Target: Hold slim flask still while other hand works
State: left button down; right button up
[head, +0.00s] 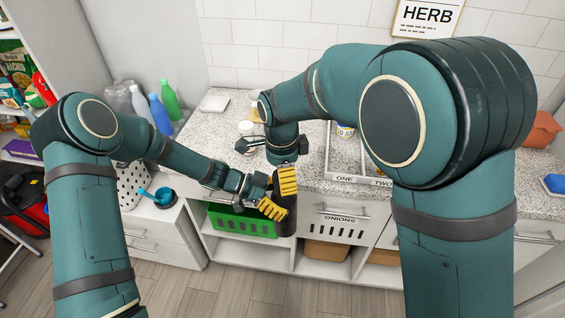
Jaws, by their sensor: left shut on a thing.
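The slim flask (286,220) is a dark, nearly black cylinder in the head view, roughly upright in front of the counter's front edge. My left gripper (279,195) comes in from the left, its yellow finger pads on the flask, shut on it. The flask's upper part is partly hidden by a yellow finger and by my right wrist. My right arm bends down from above, and its dark wrist end is just above the flask. The right gripper's fingers are not clear, so I cannot tell whether they touch the flask.
The speckled counter (222,125) holds a white dish (214,104), a jar (247,128), a small can (344,131) and a tray (352,179) labelled ONE and TWO. Several bottles (160,114) stand at left. A green crate (243,221) is on the shelf below.

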jog(key=shift+f, duration=0.75)
jog(key=c, duration=1.3)
jog(key=n, duration=0.3)
jog(key=o, duration=1.3)
